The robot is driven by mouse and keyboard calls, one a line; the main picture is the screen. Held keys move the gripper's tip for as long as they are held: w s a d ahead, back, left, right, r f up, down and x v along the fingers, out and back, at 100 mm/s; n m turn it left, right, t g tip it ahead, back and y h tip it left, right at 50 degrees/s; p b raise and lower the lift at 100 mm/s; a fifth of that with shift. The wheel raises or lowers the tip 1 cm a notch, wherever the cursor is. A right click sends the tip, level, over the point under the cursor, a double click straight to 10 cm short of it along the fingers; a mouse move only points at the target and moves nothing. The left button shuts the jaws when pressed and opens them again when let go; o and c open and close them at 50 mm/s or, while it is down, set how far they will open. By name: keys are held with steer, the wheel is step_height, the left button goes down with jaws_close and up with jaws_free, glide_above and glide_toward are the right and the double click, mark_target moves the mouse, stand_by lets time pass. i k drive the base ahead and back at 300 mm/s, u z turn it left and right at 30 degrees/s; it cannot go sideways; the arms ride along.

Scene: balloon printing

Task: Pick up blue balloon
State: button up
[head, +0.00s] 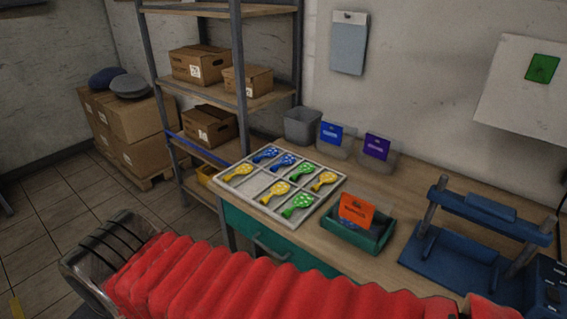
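Two blue balloons lie in the back left part of a white divided tray (327,198) on the workbench. One blue balloon (266,155) is at the far back, and the other blue balloon (284,163) lies just right of it. Yellow balloons (274,191) and green balloons (297,205) lie in other compartments. My arm in its red ribbed sleeve crosses the bottom of the head view, in front of the bench. My gripper cannot be made out in this view.
A green box (371,240) with an orange card (357,213) stands right of the tray. A blue press (470,245) stands further right. A grey bin (303,127) and holders with blue (332,134) and purple (377,146) cards stand behind. Shelving with cartons (199,64) is left.

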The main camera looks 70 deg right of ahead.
mark_target(287, 159)
steer(key=i, duration=2.55)
steer(key=z, duration=2.65)
